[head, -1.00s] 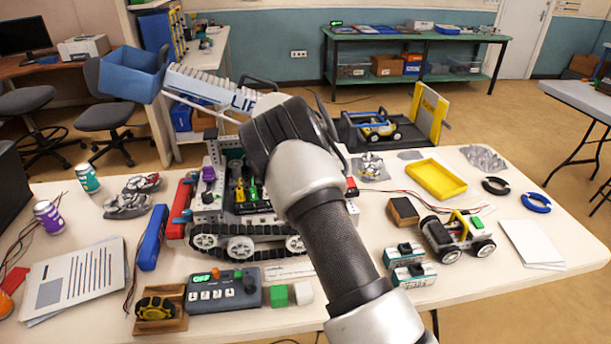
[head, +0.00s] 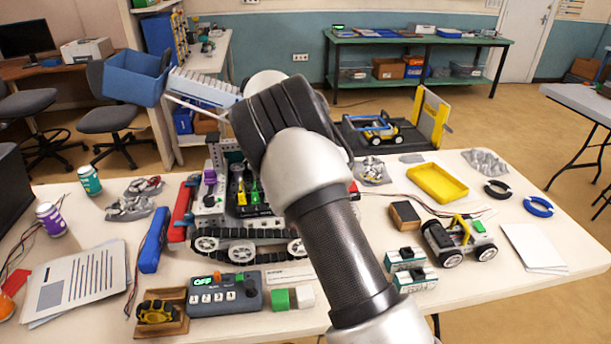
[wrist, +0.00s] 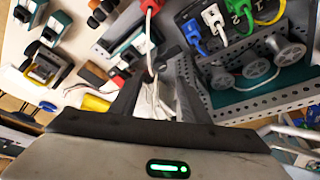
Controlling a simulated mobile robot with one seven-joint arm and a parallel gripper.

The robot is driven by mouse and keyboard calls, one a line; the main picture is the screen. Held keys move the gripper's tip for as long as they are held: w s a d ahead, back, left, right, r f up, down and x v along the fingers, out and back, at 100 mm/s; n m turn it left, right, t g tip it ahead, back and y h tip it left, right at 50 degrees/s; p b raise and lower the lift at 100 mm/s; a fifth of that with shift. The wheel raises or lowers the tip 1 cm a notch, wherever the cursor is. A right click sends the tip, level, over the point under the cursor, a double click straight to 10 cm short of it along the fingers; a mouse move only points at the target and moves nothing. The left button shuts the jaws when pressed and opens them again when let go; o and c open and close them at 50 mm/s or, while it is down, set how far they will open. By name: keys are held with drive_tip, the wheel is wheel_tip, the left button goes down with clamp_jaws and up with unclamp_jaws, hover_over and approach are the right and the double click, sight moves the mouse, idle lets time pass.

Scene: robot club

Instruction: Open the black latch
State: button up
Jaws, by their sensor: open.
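My gripper (wrist: 158,78) shows in the wrist view with its two dark fingers apart. A white cable with a red end (wrist: 151,8) runs down toward the space between the fingers; I cannot tell whether it touches them. In the head view my arm hides the gripper. The tracked robot (head: 250,222) stands on the table, partly behind my arm. Its grey perforated chassis (wrist: 262,100) is to the right of the fingers in the wrist view, with blue, white, green and yellow plugs (wrist: 238,27). I cannot make out the black latch for certain in either view.
The tracked robot's raised lift arm (head: 203,86) carries a blue bucket (head: 136,77) at upper left. A control box (head: 224,294) stands in front of the tracks. A small wheeled car (head: 460,240) and a yellow tray (head: 437,183) are to the right.

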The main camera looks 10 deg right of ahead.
drive_tip(key=v, duration=1)
drive_tip(key=shift+r, duration=0.1)
